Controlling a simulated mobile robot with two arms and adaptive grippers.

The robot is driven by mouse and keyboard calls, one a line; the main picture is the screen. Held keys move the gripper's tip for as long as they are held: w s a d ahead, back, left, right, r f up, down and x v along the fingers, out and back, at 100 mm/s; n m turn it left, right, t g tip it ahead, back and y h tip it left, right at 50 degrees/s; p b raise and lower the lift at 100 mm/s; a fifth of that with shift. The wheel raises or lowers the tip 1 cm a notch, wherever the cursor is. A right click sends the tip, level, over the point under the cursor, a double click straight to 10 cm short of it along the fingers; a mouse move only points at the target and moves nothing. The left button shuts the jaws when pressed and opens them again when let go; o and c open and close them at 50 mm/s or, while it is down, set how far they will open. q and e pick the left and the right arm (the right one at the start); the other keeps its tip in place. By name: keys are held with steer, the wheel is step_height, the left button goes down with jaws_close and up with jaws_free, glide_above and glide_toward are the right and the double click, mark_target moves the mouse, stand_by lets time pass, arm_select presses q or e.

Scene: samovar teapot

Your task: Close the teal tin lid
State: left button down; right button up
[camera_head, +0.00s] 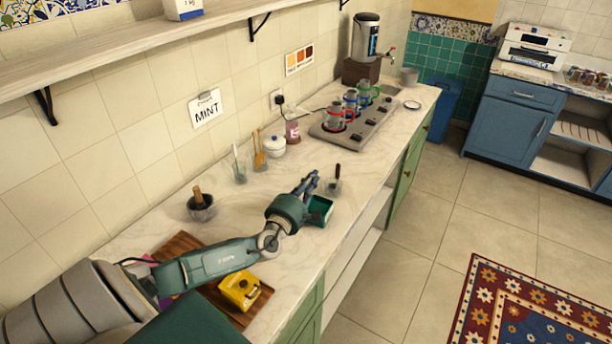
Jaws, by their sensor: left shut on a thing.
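The teal tin (321,211) sits on the marble counter near its front edge, partly hidden behind my left gripper and wrist. Its dark inside shows, so it looks open. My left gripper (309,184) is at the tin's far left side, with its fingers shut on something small. That is most likely the teal lid, but the fingers hide it and its angle cannot be told. My right gripper is not in view.
A yellow tin (240,291) lies on a wooden board (262,297) below my forearm. A mortar (201,207), utensil jars and a stove (357,121) line the counter.

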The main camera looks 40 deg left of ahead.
arm_select(q)
steer(key=shift+w+d+f, duration=0.15)
steer(key=shift+w+d, duration=0.05)
steer(key=shift+d, duration=0.9)
steer(key=c, duration=1.9)
jaws_free()
steer(key=shift+c, duration=0.2)
steer(key=v, duration=1.2)
steer(key=shift+d, duration=0.1)
